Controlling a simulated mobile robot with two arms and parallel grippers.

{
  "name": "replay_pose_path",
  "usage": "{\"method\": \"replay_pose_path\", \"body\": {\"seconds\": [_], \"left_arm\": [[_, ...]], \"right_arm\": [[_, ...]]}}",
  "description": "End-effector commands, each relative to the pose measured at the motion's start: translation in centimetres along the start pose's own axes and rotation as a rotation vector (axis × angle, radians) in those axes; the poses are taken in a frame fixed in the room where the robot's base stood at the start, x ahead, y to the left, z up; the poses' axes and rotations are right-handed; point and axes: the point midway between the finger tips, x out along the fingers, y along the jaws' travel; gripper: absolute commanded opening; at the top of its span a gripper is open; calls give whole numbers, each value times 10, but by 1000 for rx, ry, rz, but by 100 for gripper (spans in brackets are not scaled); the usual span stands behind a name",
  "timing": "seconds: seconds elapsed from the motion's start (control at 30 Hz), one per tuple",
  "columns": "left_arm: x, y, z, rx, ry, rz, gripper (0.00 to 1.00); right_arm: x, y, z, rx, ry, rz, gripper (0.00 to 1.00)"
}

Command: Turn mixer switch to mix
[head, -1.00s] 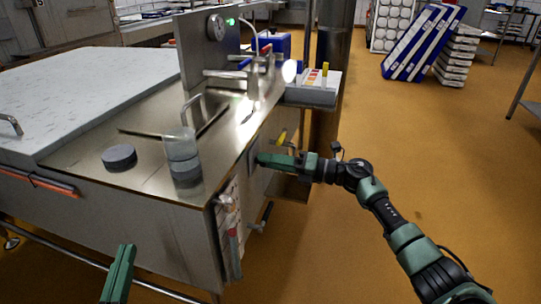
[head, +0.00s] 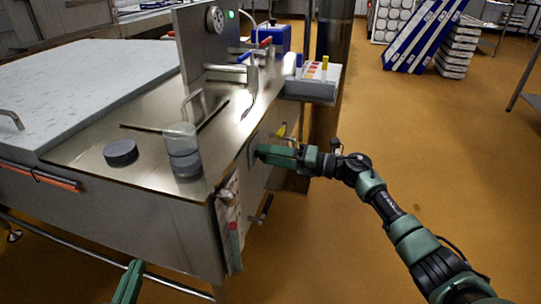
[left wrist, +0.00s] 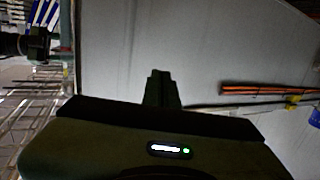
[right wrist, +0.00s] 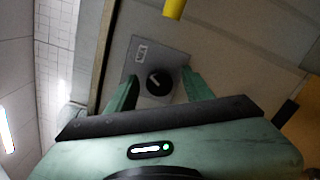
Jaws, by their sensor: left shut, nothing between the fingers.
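The mixer switch is a round black knob (right wrist: 159,82) with a pale pointer mark on a grey square plate (right wrist: 143,68), on the side of the steel vat; its label is too small to read. In the head view the plate (head: 253,147) shows just left of my right gripper's tips. My right gripper (right wrist: 160,77) is open, one finger on each side of the knob; contact cannot be told. In the head view my right gripper (head: 264,154) points left at the vat's side. My left gripper (head: 132,268) is shut and empty in front of the vat, low at the left.
A yellow handle (right wrist: 174,8) sticks out close to the switch plate. The steel vat top (head: 90,152) carries a dark disc (head: 120,153) and a clear beaker (head: 182,150). The orange floor (head: 440,150) to the right is clear.

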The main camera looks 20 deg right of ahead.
Motion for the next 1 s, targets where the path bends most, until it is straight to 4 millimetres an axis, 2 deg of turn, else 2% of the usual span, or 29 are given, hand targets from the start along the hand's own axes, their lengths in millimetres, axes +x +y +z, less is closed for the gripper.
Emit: {"method": "replay_pose_path", "body": {"seconds": [0.3, 0.37, 0.5, 0.7, 0.83, 1.0], "left_arm": [[0, 0, -1, 0, -2, 0, 0], [0, 0, 1, 0, -14, 0, 0], [-4, -3, 20, 1, -107, -6, 0], [-9, -5, 37, 2, -196, -11, 0], [-11, -6, 43, 2, -225, -13, 0], [-12, -6, 44, 2, -233, -14, 0]], "right_arm": [[-4, 0, 0, -2, 0, 0, 51], [-10, 0, 1, -2, 0, -1, 51], [-33, 0, 1, -2, 0, -4, 51], [-65, 0, 0, -1, -1, -3, 51], [-76, 0, 0, -1, 0, 0, 51], [-79, 0, 0, -1, 0, 1, 51]]}}
